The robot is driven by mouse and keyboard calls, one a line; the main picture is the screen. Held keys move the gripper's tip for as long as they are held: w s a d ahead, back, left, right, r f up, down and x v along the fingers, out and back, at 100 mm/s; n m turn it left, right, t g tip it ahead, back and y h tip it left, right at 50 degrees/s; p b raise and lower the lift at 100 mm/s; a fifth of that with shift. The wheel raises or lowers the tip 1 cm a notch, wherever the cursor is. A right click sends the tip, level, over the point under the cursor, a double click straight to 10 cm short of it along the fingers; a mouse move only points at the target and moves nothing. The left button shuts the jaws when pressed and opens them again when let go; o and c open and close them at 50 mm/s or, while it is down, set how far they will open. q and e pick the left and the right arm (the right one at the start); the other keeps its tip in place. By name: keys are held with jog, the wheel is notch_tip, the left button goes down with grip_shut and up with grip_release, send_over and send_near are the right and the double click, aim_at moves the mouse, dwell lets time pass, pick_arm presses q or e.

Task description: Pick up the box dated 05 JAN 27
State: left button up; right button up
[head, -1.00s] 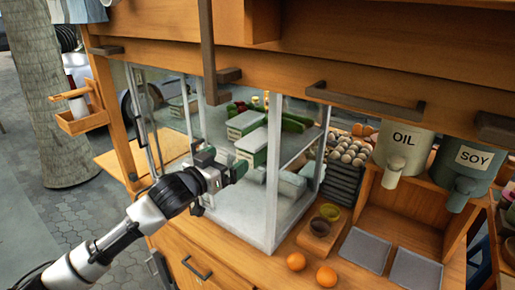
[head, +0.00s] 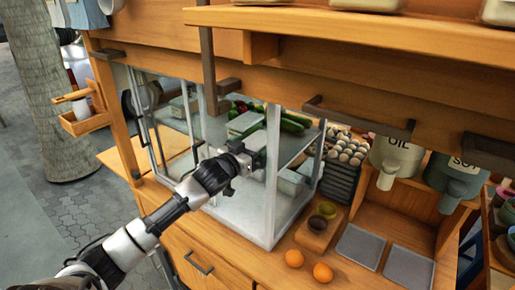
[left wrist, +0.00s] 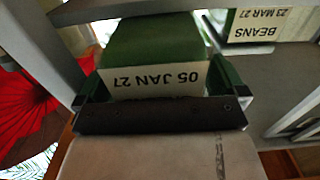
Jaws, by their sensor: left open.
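The box labelled 05 JAN 27 (left wrist: 155,60) is green with a pale label that reads upside down in the left wrist view. My left gripper (left wrist: 163,88) is open, with one green finger on each side of the box. Whether the fingers touch it I cannot tell. In the head view my left gripper (head: 246,156) is at the open front of the clear display case, at upper shelf height. It partly hides a green and white box there; no date is readable in that view. My right gripper is not in view.
A box labelled BEANS 23 MAR 27 (left wrist: 258,25) stands beside it in the wrist view. The case's pale corner post (head: 272,170) is just right of my gripper. More pale boxes (head: 291,182) sit on the lower level.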

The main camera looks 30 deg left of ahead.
pick_arm(q)
jog(key=shift+s, duration=0.15)
jog(key=shift+c, duration=0.8)
jog(key=c, duration=0.9)
jog(key=shift+r, duration=0.1)
